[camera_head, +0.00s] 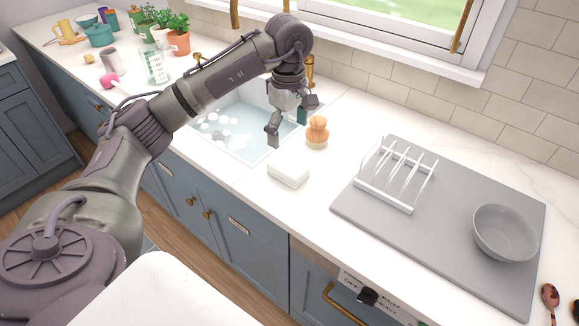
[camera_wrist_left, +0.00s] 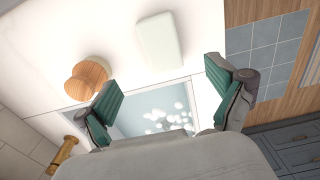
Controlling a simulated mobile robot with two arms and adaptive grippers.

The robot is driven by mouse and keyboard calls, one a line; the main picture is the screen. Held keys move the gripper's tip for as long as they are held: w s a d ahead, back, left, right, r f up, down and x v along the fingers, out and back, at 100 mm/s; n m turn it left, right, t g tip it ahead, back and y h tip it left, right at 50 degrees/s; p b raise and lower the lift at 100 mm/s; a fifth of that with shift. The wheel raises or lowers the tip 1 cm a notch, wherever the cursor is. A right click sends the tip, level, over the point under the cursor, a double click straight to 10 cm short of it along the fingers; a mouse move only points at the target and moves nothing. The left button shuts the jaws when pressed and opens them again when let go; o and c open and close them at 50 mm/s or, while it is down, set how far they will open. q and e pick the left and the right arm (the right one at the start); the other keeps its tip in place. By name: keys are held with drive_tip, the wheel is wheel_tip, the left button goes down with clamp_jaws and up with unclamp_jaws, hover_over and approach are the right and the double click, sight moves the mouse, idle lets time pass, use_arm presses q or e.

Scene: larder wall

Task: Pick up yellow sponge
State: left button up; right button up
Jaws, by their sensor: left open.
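No clearly yellow sponge shows. A pale, off-white block (camera_head: 288,173) with rounded edges lies flat on the white counter, just in front of the sink's right corner; it also shows in the left wrist view (camera_wrist_left: 160,42) at the top middle. My left gripper (camera_head: 289,120) is above the sink's right edge, behind the block and apart from it. In the left wrist view its two green-padded fingers (camera_wrist_left: 163,92) are spread wide with nothing between them. The block lies beyond the fingertips. My right gripper is not in view.
A wooden-handled brush (camera_head: 317,132) stands right of the gripper, close to the block. The sink (camera_head: 222,127) holds soapy water. A grey mat (camera_head: 450,230) with a white rack (camera_head: 400,172) and grey bowl (camera_head: 505,232) lies right.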

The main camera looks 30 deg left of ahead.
use_arm(q)
hover_over(289, 165)
drive_tip(key=f, duration=0.5)
drive_tip(key=shift+w+a+f+p, duration=0.15)
drive_tip(key=shift+a+f+p, duration=0.05)
drive_tip(key=shift+f+p, duration=0.2)
drive_tip(key=shift+d+f+p, duration=0.15)
drive_tip(key=shift+f+p, duration=0.15)
drive_tip(key=shift+f, duration=0.15)
drive_tip(key=f, duration=0.1)
drive_tip(key=f+p, duration=0.1)
drive_tip(key=f, duration=0.1)
drive_tip(key=shift+s+d+f, duration=0.15)
drive_tip(key=shift+s+f, duration=0.1)
drive_tip(key=shift+f, duration=0.5)
drive_tip(key=c, duration=1.1)
drive_tip(key=shift+r, duration=0.15)
